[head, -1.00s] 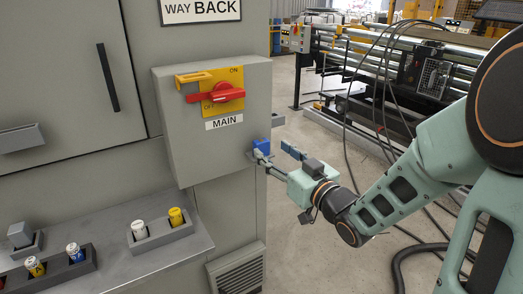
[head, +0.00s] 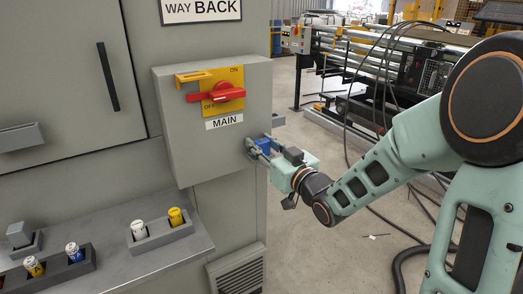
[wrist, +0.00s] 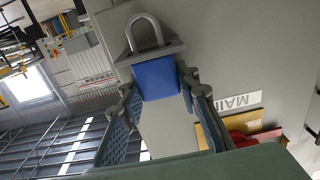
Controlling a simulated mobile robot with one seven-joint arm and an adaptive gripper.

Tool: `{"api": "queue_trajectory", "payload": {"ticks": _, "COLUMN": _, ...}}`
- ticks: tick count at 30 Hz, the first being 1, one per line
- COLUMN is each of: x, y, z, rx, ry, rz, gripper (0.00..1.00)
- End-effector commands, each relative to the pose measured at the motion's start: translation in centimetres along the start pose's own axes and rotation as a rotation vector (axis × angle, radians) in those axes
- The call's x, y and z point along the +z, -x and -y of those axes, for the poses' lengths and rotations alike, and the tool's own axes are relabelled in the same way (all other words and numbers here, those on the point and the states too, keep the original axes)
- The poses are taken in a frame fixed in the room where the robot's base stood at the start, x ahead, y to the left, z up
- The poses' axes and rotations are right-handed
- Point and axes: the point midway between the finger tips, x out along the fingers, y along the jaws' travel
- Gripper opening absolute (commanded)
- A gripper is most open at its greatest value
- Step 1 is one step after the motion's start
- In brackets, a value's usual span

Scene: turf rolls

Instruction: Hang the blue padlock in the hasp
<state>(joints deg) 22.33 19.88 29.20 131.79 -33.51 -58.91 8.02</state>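The blue padlock (head: 263,146) is at the right side of the grey MAIN switch box. In the wrist view its blue body (wrist: 157,80) sits at a grey bracket (wrist: 172,50), with its grey shackle (wrist: 145,30) showing beyond. My gripper (head: 262,142) has its fingers on either side of the padlock. In the wrist view the gripper (wrist: 157,88) is open, with a small gap visible at the left finger; contact at the right finger is unclear. The yellow hasp (head: 194,77) is on the box front, beside the red switch handle (head: 222,95).
A grey shelf (head: 195,243) below the box carries holders with white, yellow and blue cylinders. A cabinet with a dark handle (head: 108,77) is at left. Floor right of the box is open, with cables and a roller machine (head: 380,60) behind.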

Motion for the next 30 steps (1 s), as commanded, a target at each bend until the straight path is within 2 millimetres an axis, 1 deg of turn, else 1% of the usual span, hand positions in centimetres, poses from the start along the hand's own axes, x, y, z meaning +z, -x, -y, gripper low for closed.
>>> {"api": "queue_trajectory", "payload": {"ticks": 1, "x": 0.0, "y": 0.0, "z": 0.0, "rx": 0.000, "ry": 0.000, "rz": 0.000, "gripper": 0.21}}
{"api": "queue_trajectory", "payload": {"ticks": 6, "x": 0.0, "y": 0.0, "z": 0.0, "rx": 0.000, "ry": 0.000, "rz": 0.000, "gripper": 0.03}}
{"api": "queue_trajectory", "payload": {"ticks": 13, "x": -0.1, "y": 0.0, "z": 0.0, "rx": 0.000, "ry": 0.001, "rz": -0.001, "gripper": 0.03}}
{"api": "queue_trajectory", "payload": {"ticks": 17, "x": -0.6, "y": 0.0, "z": 0.0, "rx": 0.000, "ry": 0.002, "rz": -0.002, "gripper": 0.03}}
{"api": "queue_trajectory", "payload": {"ticks": 20, "x": -1.6, "y": 0.0, "z": 0.0, "rx": -0.001, "ry": 0.003, "rz": -0.004, "gripper": 0.03}}
{"api": "queue_trajectory", "payload": {"ticks": 23, "x": -3.0, "y": 0.0, "z": 0.0, "rx": 0.000, "ry": 0.005, "rz": -0.003, "gripper": 0.03}}
{"api": "queue_trajectory", "payload": {"ticks": 30, "x": -7.7, "y": 0.0, "z": 0.0, "rx": 0.000, "ry": 0.006, "rz": -0.004, "gripper": 0.03}}
